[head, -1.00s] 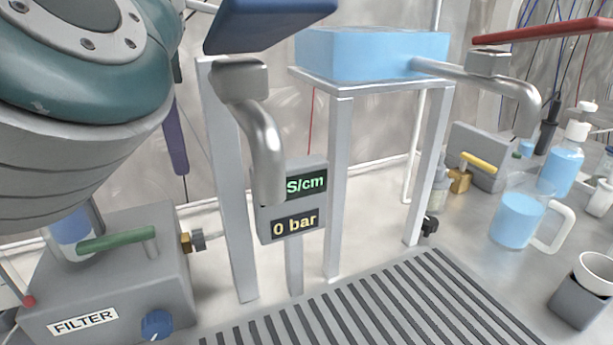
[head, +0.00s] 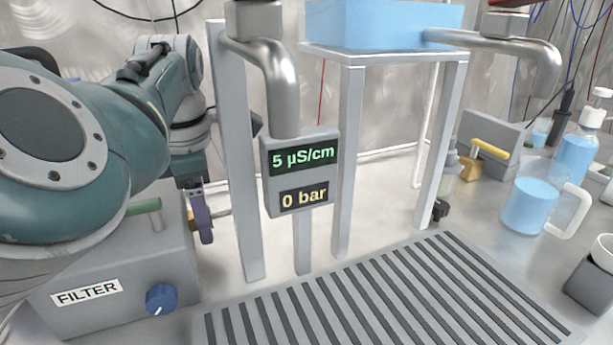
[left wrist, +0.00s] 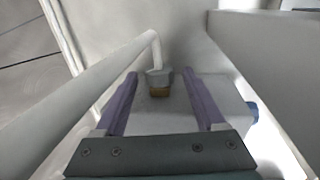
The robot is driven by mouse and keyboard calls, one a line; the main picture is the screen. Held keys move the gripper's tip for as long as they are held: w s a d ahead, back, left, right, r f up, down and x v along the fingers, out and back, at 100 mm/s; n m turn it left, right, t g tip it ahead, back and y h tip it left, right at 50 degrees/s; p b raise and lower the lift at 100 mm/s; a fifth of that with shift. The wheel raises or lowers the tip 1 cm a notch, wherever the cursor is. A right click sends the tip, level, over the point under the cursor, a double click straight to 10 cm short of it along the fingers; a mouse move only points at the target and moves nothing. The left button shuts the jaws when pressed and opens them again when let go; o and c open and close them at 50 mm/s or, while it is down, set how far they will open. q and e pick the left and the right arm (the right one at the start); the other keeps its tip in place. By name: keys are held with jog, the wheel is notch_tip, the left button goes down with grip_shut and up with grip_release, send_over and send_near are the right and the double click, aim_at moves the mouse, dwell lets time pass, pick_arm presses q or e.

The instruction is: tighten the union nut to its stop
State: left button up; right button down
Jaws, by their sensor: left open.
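The union nut (left wrist: 158,76) is a small grey fitting at the end of a thin pale pipe in the left wrist view. A brass fitting (left wrist: 159,91) sits directly below it, against the grey filter box (left wrist: 170,122). My left gripper (left wrist: 160,75) is open. Its two purple fingers point toward the nut, one on each side in the picture, with visible gaps. I cannot tell whether the fingertips reach the nut's depth. In the head view, my left gripper (head: 203,220) hangs beside the filter box (head: 110,285) and hides the nut. My right gripper is not in view.
A steel post (head: 238,170) and a display (head: 301,172) reading 5 µS/cm and 0 bar stand just right of my gripper. A drain grate (head: 390,295) lies in front. A blue knob (head: 161,298) is on the filter box. A jug (head: 533,205) stands at right.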

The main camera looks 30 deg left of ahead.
pick_arm(q)
grip_shut()
dwell(0.5)
